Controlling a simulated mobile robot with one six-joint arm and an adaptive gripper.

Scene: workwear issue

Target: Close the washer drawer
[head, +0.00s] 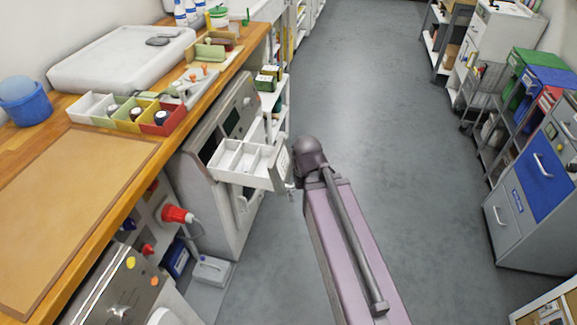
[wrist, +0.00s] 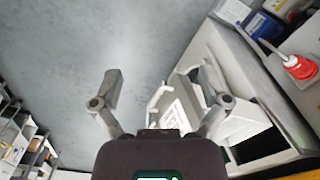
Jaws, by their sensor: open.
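The washer drawer (head: 238,158) is a white tray with compartments, pulled out of the grey washer (head: 212,185) below the wooden counter. Its front plate faces right toward my arm. In the wrist view the drawer front (wrist: 183,118) shows a printed label and a pale handle. My gripper (wrist: 160,86) is open, with its two fingers spread and the drawer front and handle partly between them, nearer the right finger. Whether a finger touches the drawer cannot be told. In the head view my arm mostly hides the gripper beside the drawer front.
The counter (head: 75,143) above holds coloured bins (head: 130,115) and a blue bucket (head: 25,100). A red plug (head: 177,214) sticks out left of the washer. The grey floor (head: 400,130) is clear to the right, up to the cabinets (head: 530,190).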

